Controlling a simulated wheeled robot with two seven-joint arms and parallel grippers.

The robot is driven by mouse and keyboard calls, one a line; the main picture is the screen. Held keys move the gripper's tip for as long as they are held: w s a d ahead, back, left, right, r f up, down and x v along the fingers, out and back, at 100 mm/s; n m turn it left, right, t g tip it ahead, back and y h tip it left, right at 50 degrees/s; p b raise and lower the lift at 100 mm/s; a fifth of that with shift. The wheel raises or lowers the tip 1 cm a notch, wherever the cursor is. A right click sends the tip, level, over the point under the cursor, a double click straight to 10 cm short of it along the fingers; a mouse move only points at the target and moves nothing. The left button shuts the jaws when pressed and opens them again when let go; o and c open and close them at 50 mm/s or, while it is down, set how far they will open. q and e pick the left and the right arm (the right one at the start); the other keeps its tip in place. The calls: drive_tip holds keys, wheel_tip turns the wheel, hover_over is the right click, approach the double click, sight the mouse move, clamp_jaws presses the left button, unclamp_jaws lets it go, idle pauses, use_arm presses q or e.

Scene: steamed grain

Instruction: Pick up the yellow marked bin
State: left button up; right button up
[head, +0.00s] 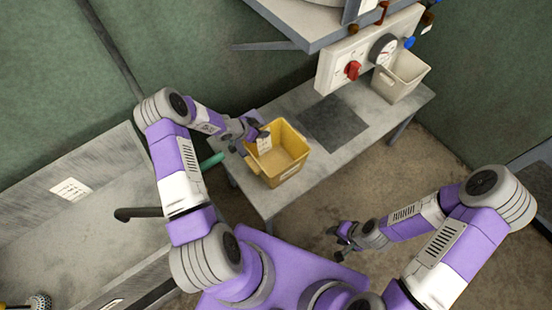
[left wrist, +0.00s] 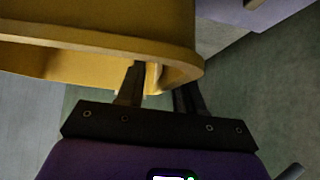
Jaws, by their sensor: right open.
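My left gripper (head: 257,137) is at the bin's left rim. In the left wrist view, the bin's yellow rim (left wrist: 100,43) fills the upper left, and my left gripper's dark fingers (left wrist: 162,88) stand apart at its corner, with yellow bin wall showing between them. Whether they press on the wall is unclear. My right gripper (head: 338,236) is open and empty, low in front of the table, away from the bin.
The grey table (head: 250,195) has a dark inset panel (head: 333,122). A white bin (head: 400,76) stands at its far right end beneath a control box (head: 366,52) with a red knob. A sink counter (head: 95,215) with a dark tap (head: 140,213) is on the left.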

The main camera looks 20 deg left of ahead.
use_arm(q)
drive_tip(key=shift+w+d+f, duration=0.15)
drive_tip(key=shift+w+f, duration=0.05)
clamp_jaws()
idle(1.3)
